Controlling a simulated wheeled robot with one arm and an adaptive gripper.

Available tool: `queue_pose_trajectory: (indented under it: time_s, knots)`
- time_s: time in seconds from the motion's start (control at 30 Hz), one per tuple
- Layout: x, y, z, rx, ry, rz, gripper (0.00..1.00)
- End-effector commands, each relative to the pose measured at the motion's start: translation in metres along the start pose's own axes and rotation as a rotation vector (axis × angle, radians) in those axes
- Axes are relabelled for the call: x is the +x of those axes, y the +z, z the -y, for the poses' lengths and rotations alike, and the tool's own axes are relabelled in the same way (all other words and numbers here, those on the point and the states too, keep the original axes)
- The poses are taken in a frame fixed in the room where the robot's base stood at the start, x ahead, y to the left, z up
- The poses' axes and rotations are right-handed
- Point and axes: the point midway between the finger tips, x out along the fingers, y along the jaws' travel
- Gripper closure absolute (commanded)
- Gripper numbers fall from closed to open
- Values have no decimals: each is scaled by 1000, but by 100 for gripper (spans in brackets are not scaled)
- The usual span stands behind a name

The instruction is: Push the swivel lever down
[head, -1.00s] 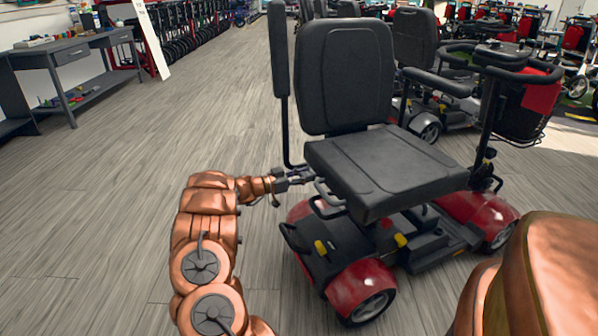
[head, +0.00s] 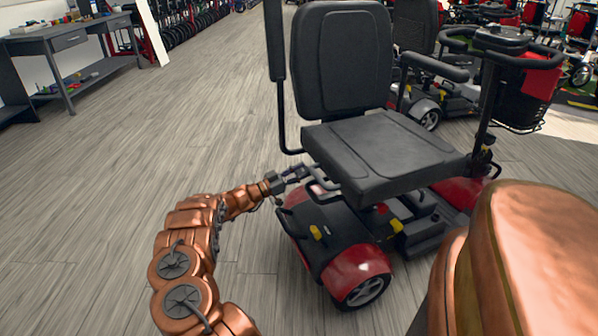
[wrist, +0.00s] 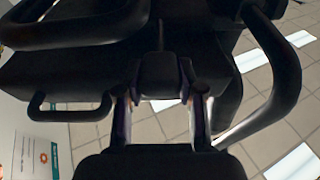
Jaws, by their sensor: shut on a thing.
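The scooter's black padded seat (head: 385,150) fills the middle of the head view, with its backrest upright behind it. My gripper (head: 300,172) reaches in from the left, just below the seat's near-left edge. In the wrist view my gripper's two fingers (wrist: 160,108) close from both sides on a dark, blocky piece, apparently the swivel lever (wrist: 160,72). The lever lies under the dark seat base. In the head view the lever is too small and covered by my gripper to make out clearly.
A raised armrest (head: 275,45) stands left of the backrest. A dark looped bar (wrist: 70,110) is left of my fingers in the wrist view. The scooter's red rear fender (head: 358,268) lies below. Open wood floor (head: 180,130) extends left, with a grey workbench (head: 70,38) beyond.

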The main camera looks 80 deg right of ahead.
Motion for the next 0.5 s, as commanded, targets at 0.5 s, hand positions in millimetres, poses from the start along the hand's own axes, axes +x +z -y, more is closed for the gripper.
queue_pose_trajectory:
  time_s: [0.5]
  knots:
    - [-2,12,0,-5,-4,8,100]
